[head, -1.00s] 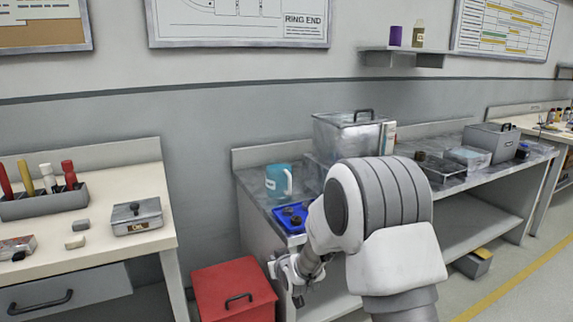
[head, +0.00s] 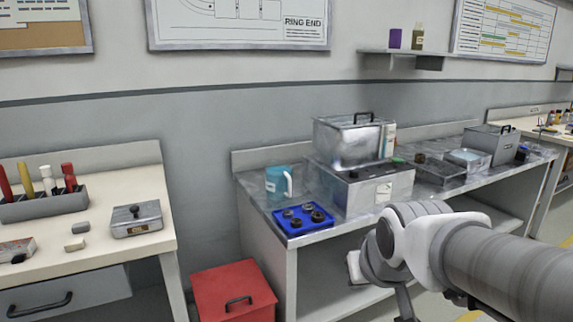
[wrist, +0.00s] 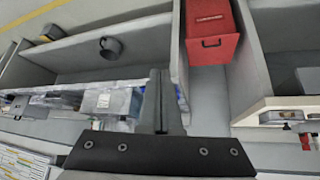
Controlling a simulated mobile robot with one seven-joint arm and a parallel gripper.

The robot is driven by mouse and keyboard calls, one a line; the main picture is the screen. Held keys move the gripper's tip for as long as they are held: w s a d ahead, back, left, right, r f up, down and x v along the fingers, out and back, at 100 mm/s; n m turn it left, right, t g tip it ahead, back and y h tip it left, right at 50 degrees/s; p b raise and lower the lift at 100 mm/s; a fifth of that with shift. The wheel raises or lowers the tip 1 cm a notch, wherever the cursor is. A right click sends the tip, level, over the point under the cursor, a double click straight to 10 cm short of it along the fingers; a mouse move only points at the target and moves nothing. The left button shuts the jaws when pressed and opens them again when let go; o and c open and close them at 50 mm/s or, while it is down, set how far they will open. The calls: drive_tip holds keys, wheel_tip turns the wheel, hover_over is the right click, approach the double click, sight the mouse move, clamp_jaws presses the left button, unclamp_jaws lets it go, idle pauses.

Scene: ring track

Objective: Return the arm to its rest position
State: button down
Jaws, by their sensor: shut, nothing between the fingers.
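My gripper (wrist: 160,78) is shut and empty in the wrist view, its dark fingers together over the lower middle. It hides part of the grey bench behind it. In the head view my arm fills the lower right, in front of the grey bench (head: 262,217). I cannot make out the fingers there.
A red box (head: 235,292) stands on the floor between the benches; it also shows in the wrist view (wrist: 212,32). The grey bench holds a blue tray (head: 284,227) with several dark parts, a blue mug (head: 275,181) and a metal machine (head: 350,192). A cream bench (head: 110,185) stands left.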

drive_tip(key=s+d+r+m+g+p, duration=0.1)
drive_tip(key=s+d+g, duration=0.1)
drive_tip(key=s, duration=1)
wheel_tip(320, 180, up, 25)
drive_tip(key=p, duration=2.5)
drive_tip(key=shift+r, duration=0.1)
